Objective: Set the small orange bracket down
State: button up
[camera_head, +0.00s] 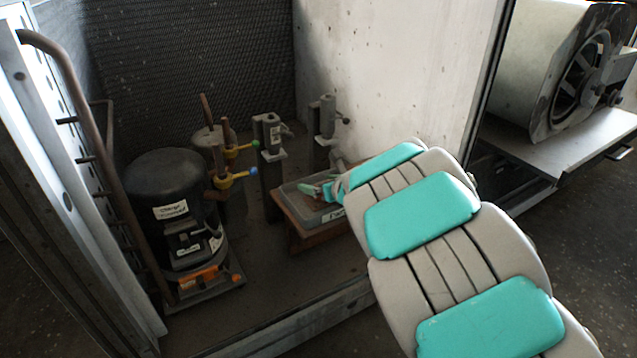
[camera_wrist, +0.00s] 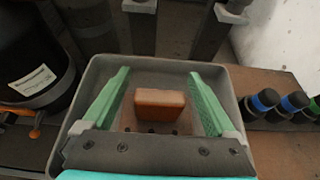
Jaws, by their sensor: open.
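The small orange bracket (camera_wrist: 159,104) stands inside a grey tray (camera_wrist: 235,92) in the wrist view, an upright orange-brown plate with a flat part with dark holes in front of it. My gripper (camera_wrist: 158,74) is open, its two green fingers on either side of the bracket with a visible gap on each side. Both fingers reach into the tray area. In the head view my gripper (camera_head: 320,189) is over the grey tray (camera_head: 293,188), and I cannot make out the bracket there.
The tray sits on a low brown wooden stand (camera_head: 305,239). A black compressor (camera_head: 168,200) stands left, with an orange part (camera_head: 200,278) at its base. Grey posts (camera_head: 270,145) stand behind the tray. Dark bottles with blue bands (camera_wrist: 292,103) stand right of it. A concrete wall (camera_head: 390,70) rises behind.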

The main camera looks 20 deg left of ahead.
jog(key=v, duration=1.1)
jog(key=shift+s+d+r+p, duration=0.15)
jog(key=shift+s+d+p, duration=0.05)
jog(key=shift+s+p, duration=0.1)
jog(key=shift+w, duration=0.1)
dwell(0.9)
